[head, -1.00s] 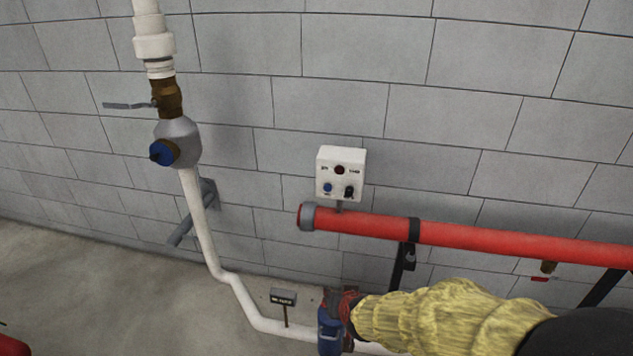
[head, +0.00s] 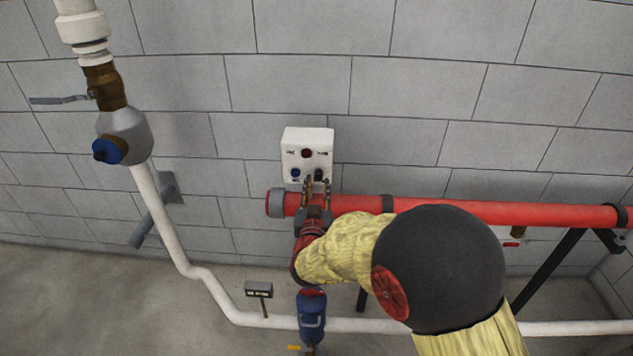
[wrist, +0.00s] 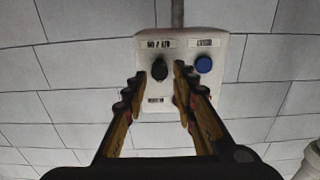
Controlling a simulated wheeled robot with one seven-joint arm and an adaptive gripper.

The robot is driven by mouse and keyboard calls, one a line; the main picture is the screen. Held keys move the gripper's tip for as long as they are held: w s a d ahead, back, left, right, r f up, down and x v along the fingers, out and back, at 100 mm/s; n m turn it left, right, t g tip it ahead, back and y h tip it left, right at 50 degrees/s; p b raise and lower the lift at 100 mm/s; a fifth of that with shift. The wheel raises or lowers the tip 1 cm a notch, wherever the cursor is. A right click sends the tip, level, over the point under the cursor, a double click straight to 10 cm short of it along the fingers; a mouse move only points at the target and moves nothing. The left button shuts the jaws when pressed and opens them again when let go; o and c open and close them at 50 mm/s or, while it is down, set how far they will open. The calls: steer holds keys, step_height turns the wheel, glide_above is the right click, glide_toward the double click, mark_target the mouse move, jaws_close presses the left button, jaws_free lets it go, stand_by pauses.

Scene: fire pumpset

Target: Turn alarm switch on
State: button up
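A white control box (head: 289,139) is on the grey block wall above the red pipe; it appears upside down in the wrist view (wrist: 220,45). It carries a black rotary switch (wrist: 159,68), a blue button (wrist: 203,65) and a dark red round part (head: 307,153). The labels are too blurred to read surely. My gripper (head: 316,184) is just in front of the box's lower right part. In the wrist view my gripper (wrist: 159,74) is open, with the black switch showing between its fingertips. I cannot tell whether they touch it.
A red horizontal pipe (head: 465,211) runs just below the box, behind my gripper. A white pipe (head: 165,213) with a brass valve (head: 106,88) stands at left. A blue fitting (head: 311,316) and a small sign (head: 258,289) are below.

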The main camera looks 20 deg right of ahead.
mark_target(318, 178)
steer(key=shift+b+x, duration=0.3)
steer(key=shift+x, duration=1.45)
steer(key=shift+c, duration=0.5)
jaws_close()
